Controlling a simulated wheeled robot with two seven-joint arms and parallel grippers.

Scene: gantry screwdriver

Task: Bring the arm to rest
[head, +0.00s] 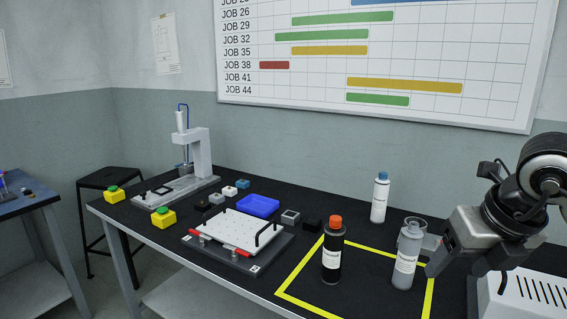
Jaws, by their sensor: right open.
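My right gripper (436,262) comes in from the right edge, angled down and left. Its visible fingertip is close to the right side of a grey bottle (407,258) with a white label; I cannot tell whether they touch. The jaws are open, and the bottle stands upright on the black bench top. The far parts of the gripper are partly hidden. My left gripper is not in view.
A dark bottle with an orange cap (332,250) stands inside the yellow taped outline (300,270). A white bottle (380,198) stands behind. A white fixture plate (235,232), blue tray (258,205), yellow button boxes (163,217) and a gantry screwdriver (198,155) occupy the left.

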